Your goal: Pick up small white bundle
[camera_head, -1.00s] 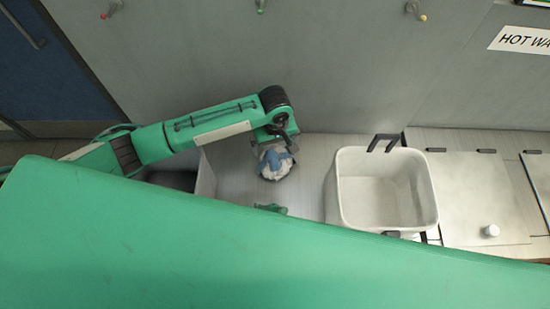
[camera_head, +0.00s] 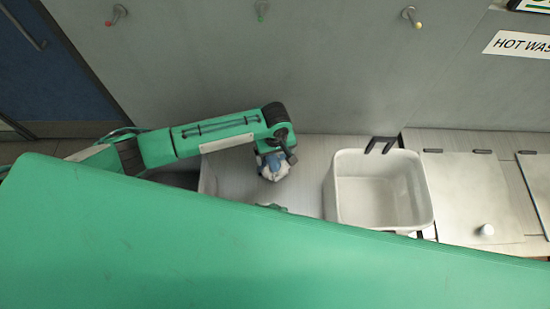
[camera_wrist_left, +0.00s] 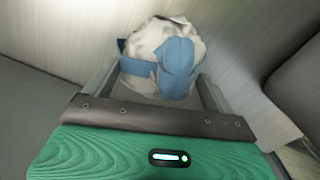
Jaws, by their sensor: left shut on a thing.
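The small white bundle (camera_head: 281,174), wrapped with a blue band, is held at the end of my left arm in the head view. In the left wrist view the bundle (camera_wrist_left: 152,42) sits between the fingers, its blue band facing the camera. I cannot tell the gap between bundle and counter. My right gripper is not seen for certain.
An empty white bin (camera_head: 378,212) with dark handles stands right of the bundle on the pale counter (camera_head: 310,150). A small white round object (camera_head: 487,230) lies farther right. The grey wall (camera_head: 330,70) with several hooks rises behind. A large green surface fills the foreground.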

